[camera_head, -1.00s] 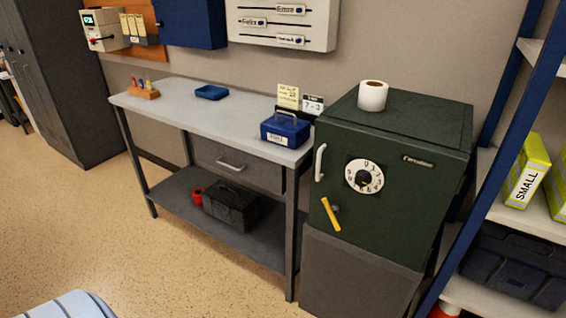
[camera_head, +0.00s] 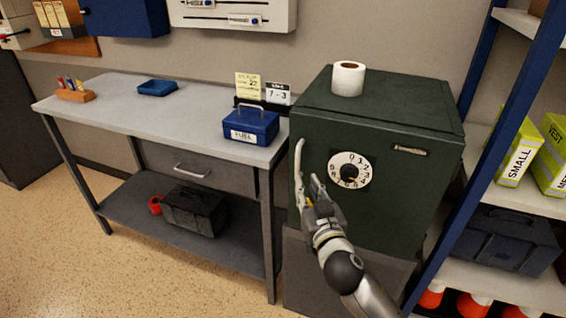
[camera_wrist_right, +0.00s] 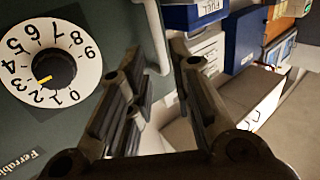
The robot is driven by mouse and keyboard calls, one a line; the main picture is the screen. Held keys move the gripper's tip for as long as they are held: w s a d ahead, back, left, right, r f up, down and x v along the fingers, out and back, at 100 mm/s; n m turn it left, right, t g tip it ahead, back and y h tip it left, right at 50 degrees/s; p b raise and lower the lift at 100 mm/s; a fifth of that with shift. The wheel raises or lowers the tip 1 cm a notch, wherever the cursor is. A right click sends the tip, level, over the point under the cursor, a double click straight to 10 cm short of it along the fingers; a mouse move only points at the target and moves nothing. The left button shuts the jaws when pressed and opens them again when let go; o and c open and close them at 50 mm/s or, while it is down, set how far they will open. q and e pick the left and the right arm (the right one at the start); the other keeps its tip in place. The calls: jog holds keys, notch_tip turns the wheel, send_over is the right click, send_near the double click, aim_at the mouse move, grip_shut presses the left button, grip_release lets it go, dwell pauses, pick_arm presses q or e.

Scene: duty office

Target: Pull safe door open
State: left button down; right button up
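The dark green safe (camera_head: 385,100) stands on a grey base, and its door (camera_head: 400,195) looks shut. The door carries a white number dial (camera_head: 350,170) and a pale vertical handle (camera_head: 299,165) at its left edge. The dial (camera_wrist_right: 45,65) also shows in the right wrist view. My right gripper (camera_head: 315,185) is in front of the door, just right of the handle. In the wrist view its fingers are apart, with the handle (camera_wrist_right: 157,40) showing between and beyond the tips. I cannot tell whether they touch it. My left gripper is out of view.
A grey workbench (camera_head: 110,110) stands left of the safe, with a blue box (camera_head: 251,127) near its right end. A paper roll (camera_head: 348,78) stands on the safe. A blue-framed shelf (camera_head: 480,150) is close on the right. The floor before the bench is clear.

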aim_at(298, 166)
jog(key=x, duration=1)
jog(key=shift+d+f, duration=0.1)
jog(key=shift+d, duration=0.05)
grip_shut()
